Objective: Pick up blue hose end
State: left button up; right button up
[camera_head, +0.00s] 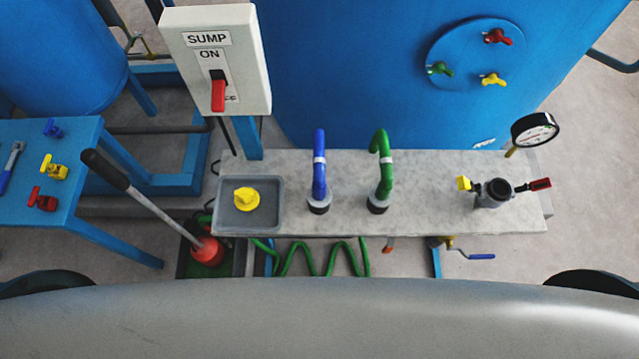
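A blue hose end (319,172) stands upright on the grey counter (430,185), left of the middle. It has a white band and sits in a dark, round holder. A similar green hose end (381,165) with a curved top stands just to its right, apart from it. Neither of my grippers shows in the head view. Nothing is seen touching the blue hose end.
A grey tray (223,209) with a yellow part (246,199) is left of the hoses. A sump switch box (215,60) rises behind it. A pressure gauge (534,129) and valve fitting (493,193) stand at right. A plunger-like handle (150,203) leans at left. A blue tank (380,70) stands behind.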

aim_at(318, 196)
jog(key=k+j+z, duration=0.15)
jog(key=z, duration=1.35)
jog(key=j+u, duration=0.15)
jog(key=u, duration=0.2)
jog(key=j+u, duration=0.15)
jog(key=u, duration=0.15)
jog(key=j+u, duration=0.15)
jog(key=u, duration=0.2)
jog(key=k+l+u, duration=0.15)
jog(key=l, duration=0.3)
jog(key=k+l+u, duration=0.15)
jog(key=l, duration=0.3)
jog(key=k+l+u, duration=0.1)
jog(key=l, duration=0.3)
jog(key=k+l+u, duration=0.15)
jog(key=k+l, duration=0.15)
jog(key=l, duration=0.1)
